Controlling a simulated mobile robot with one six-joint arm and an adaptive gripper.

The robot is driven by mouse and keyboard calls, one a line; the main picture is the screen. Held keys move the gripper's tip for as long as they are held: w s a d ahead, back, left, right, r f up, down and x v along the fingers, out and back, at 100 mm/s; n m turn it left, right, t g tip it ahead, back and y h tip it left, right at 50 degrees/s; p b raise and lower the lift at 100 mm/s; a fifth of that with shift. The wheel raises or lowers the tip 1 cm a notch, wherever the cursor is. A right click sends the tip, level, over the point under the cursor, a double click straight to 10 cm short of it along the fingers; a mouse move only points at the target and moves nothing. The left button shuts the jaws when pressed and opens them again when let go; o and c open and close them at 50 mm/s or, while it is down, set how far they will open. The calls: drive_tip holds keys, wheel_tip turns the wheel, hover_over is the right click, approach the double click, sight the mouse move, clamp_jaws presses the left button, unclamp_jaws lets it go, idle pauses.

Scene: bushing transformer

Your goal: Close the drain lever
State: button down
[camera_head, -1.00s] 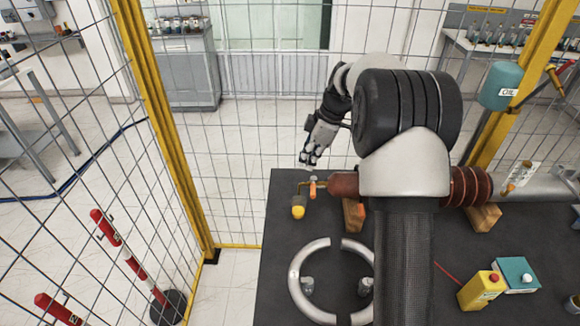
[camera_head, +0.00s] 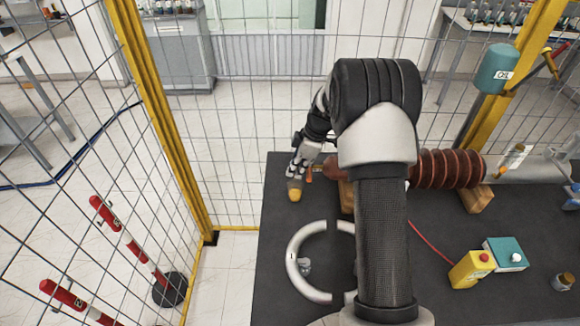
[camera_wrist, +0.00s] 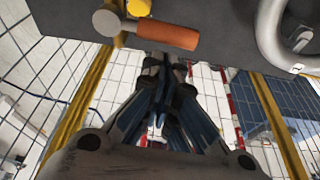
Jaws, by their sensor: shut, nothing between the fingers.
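The drain lever (camera_wrist: 168,35) has an orange handle beside a round silver end piece (camera_wrist: 107,22) in the wrist view. In the head view it is a small orange piece (camera_head: 309,174) at the left end of the brown ribbed bushing (camera_head: 450,168). My gripper (camera_head: 291,176) is at that end, close to the lever's left side. In the wrist view my gripper (camera_wrist: 165,65) is shut and empty, its tips just below the orange handle in the picture. I cannot tell whether they touch it. My arm hides part of the bushing.
A yellow-topped piece (camera_head: 295,194) stands just below my gripper in the picture. A pale ring (camera_head: 292,262) lies on the dark table (camera_head: 275,225). A yellow box (camera_head: 468,271) and a teal box (camera_head: 507,255) stand at the right. Wire fencing surrounds the table.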

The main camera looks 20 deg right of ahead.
drive_tip(key=shift+s+d+r, duration=0.1)
drive_tip(key=shift+s+d, duration=0.15)
drive_tip(key=shift+d, duration=0.2)
drive_tip(key=shift+s+d+b, duration=0.35)
drive_tip(key=shift+d+b, duration=0.15)
drive_tip(key=shift+b, duration=0.1)
